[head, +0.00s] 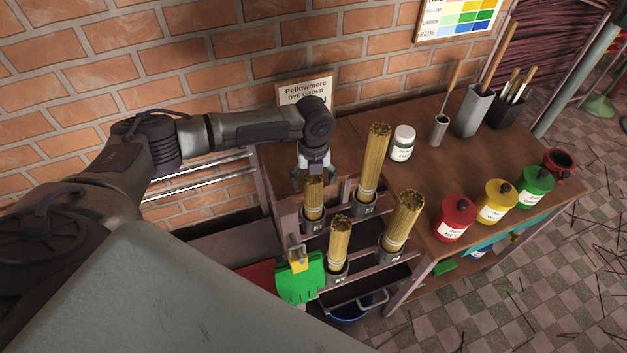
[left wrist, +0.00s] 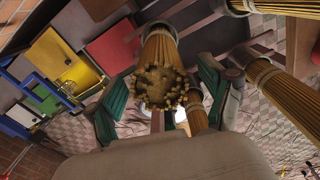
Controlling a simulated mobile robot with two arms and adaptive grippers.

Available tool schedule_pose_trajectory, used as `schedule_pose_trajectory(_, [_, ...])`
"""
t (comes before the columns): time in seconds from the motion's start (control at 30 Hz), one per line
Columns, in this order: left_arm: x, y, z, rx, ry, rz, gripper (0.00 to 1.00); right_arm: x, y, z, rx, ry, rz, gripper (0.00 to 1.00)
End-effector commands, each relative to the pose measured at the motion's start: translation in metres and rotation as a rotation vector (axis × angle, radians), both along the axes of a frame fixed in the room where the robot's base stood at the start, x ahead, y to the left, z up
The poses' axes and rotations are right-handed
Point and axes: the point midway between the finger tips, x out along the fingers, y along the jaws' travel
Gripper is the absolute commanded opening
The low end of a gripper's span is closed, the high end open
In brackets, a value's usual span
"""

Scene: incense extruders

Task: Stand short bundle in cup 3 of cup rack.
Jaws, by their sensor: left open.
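The cup rack (head: 372,270) stands at the table's left end, with a bundle of yellow-brown sticks upright in each cup. A short bundle (head: 314,196) stands in the back-left cup, directly below my left gripper (head: 313,176). In the left wrist view its round top (left wrist: 162,88) lies between the two open green-padded fingers; I cannot tell whether they touch it. A tall bundle (head: 373,160) stands back right, a shorter one (head: 339,242) front left, another (head: 404,221) front right. The cup labels are too small to read surely. My right gripper is out of view.
Red (head: 455,218), yellow (head: 496,201) and green (head: 535,186) jars line the table's front right. A white jar (head: 402,143) and tool holders (head: 474,110) stand behind. A green hanging piece (head: 300,277) is left of the rack. A brick wall (head: 215,60) rises behind.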

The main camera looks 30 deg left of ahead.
Motion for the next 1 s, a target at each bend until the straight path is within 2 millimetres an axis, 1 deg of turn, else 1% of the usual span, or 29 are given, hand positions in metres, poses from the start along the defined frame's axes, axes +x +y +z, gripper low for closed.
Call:
schedule_pose_trajectory(0.3, [0.001, 0.0, 0.066, 0.001, -0.004, -0.001, 0.81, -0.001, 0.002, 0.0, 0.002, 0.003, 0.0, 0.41])
schedule_pose_trajectory(0.4, [0.001, 0.0, 0.085, -0.001, -0.004, 0.0, 0.81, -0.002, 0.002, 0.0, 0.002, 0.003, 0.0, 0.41])
schedule_pose_trajectory(0.5, [0.001, 0.0, 0.098, 0.0, -0.003, 0.001, 0.81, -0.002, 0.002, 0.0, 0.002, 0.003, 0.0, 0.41])
schedule_pose_trajectory(0.6, [0.001, 0.0, 0.107, 0.0, -0.002, 0.0, 0.81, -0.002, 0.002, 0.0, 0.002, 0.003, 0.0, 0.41])
schedule_pose_trajectory(0.7, [0.001, 0.0, 0.11, 0.001, -0.001, 0.0, 0.81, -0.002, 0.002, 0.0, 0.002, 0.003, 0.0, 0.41])
schedule_pose_trajectory(1.0, [0.0, 0.0, 0.111, 0.001, -0.001, 0.0, 0.81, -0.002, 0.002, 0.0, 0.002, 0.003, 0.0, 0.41])
